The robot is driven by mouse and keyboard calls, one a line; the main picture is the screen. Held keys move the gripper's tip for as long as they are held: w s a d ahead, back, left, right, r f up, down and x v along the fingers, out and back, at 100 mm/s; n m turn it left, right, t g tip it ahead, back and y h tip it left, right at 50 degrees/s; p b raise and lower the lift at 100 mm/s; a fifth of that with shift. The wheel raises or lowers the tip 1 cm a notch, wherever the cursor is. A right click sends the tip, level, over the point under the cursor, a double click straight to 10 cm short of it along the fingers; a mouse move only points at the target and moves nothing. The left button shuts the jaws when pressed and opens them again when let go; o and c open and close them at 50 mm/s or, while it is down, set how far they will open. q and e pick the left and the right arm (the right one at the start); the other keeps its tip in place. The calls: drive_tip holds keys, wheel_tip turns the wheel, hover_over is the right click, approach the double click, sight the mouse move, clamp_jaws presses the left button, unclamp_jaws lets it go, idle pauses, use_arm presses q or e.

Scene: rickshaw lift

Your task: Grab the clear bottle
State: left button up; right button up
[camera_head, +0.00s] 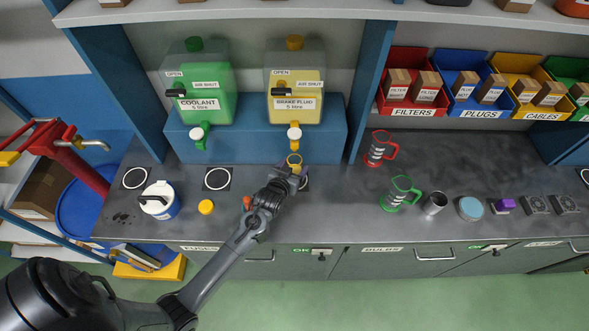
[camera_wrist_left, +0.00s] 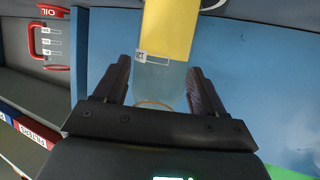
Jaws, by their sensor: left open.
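The clear bottle (camera_head: 294,160) stands under the brake fluid tap, and only its yellowish-rimmed top shows in the head view; my gripper hides the rest. In the left wrist view, which appears upside down, the clear bottle (camera_wrist_left: 162,80) has yellow fluid in one part, a small label and an orange ring at its near end. My left gripper (camera_head: 298,174) is at the bottle. Its open fingers (camera_wrist_left: 160,88) are on either side of the bottle, with a gap visible on at least one side. My right gripper is not in view.
The brake fluid tank (camera_head: 295,88) and coolant tank (camera_head: 200,100) stand on a blue stand (camera_head: 240,148) behind the bottle. A white-and-blue jug (camera_head: 160,203) and yellow cap (camera_head: 205,207) are left. A red jug (camera_head: 378,150) and green jug (camera_head: 400,194) are right.

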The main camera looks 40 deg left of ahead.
use_arm(q)
drive_tip(key=shift+x, duration=1.45)
drive_tip(key=c, duration=0.8)
drive_tip(key=shift+r, duration=0.1)
drive_tip(key=shift+c, duration=0.7)
